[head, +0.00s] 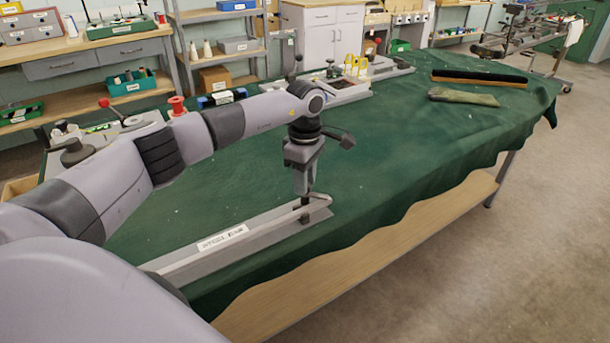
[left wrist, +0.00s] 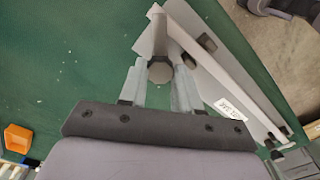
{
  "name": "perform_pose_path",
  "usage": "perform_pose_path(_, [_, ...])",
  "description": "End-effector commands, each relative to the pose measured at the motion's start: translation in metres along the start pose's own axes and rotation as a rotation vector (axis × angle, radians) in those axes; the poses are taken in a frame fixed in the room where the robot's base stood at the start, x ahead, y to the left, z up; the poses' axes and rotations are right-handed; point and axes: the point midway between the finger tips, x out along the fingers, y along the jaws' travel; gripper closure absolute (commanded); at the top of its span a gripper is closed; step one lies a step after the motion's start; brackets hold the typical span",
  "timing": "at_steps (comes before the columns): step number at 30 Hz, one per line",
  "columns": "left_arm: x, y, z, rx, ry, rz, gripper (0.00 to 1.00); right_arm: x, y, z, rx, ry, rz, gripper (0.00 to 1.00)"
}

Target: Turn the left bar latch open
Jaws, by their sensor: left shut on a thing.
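A long grey steel bar (head: 200,254) with a white label lies along the near edge of the green-covered table (head: 400,135). In the left wrist view the bar (left wrist: 235,75) runs diagonally from top centre to lower right. My left gripper (head: 305,196) points down at the bar's far end. Its fingers (left wrist: 160,66) stand on both sides of a dark round latch knob (left wrist: 159,73) and are shut on it. The latch's dark lower part (head: 305,216) shows below the fingers at the bar end. The latch's exact angle is hard to tell. My right gripper is not in view.
A black bar with an orange edge (head: 478,77) and a grey-green cloth (head: 463,96) lie at the table's far right. A red spool (head: 177,105) stands behind my left arm. A tray with yellow pieces (head: 340,88) stands at the back. The table's middle is clear.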

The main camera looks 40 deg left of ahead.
Motion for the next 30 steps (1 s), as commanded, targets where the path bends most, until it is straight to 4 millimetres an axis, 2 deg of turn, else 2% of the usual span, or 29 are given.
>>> perform_pose_path(18, [-0.002, 0.0, 0.001, -0.573, -0.002, 0.0, 0.98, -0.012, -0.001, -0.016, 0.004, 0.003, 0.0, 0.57])
perform_pose_path(30, [-0.001, 0.0, 0.001, -0.814, -0.002, 0.001, 0.98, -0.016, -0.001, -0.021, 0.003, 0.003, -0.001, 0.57])
